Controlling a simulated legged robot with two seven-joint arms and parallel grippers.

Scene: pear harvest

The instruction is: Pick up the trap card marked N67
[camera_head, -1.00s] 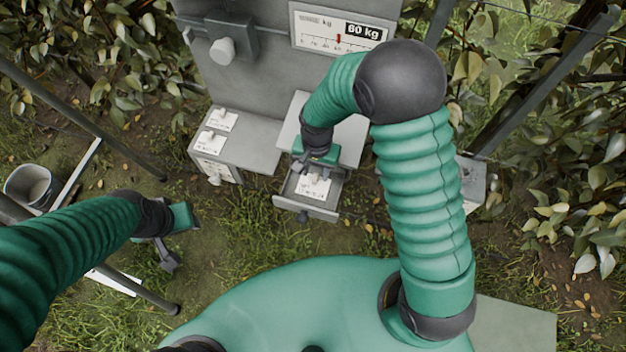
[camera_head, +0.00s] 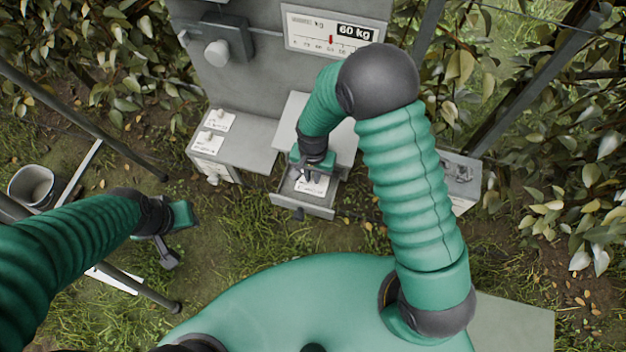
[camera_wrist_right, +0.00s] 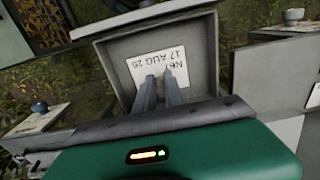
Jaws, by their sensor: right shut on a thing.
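A white card (camera_head: 309,187) lies flat in the open grey drawer (camera_head: 303,206) below the scale post. In the right wrist view the card (camera_wrist_right: 176,58) appears upside down and reads "N6" and "17 AUG 25"; the rest of the mark is hidden by a finger. My right gripper (camera_head: 315,176) reaches down into the drawer and is shut on the card, with its two fingers (camera_wrist_right: 159,85) over the card's near part. My left gripper (camera_head: 163,249) hangs over the grass at the left, away from the drawer; its finger gap is unclear.
A grey box (camera_head: 235,138) left of the drawer carries two more white cards (camera_head: 210,142). A grey post with a scale dial (camera_head: 332,32) reading 60 kg stands behind. Another grey box (camera_head: 460,177) is at right. A bucket (camera_head: 33,184) and dark poles stand at left.

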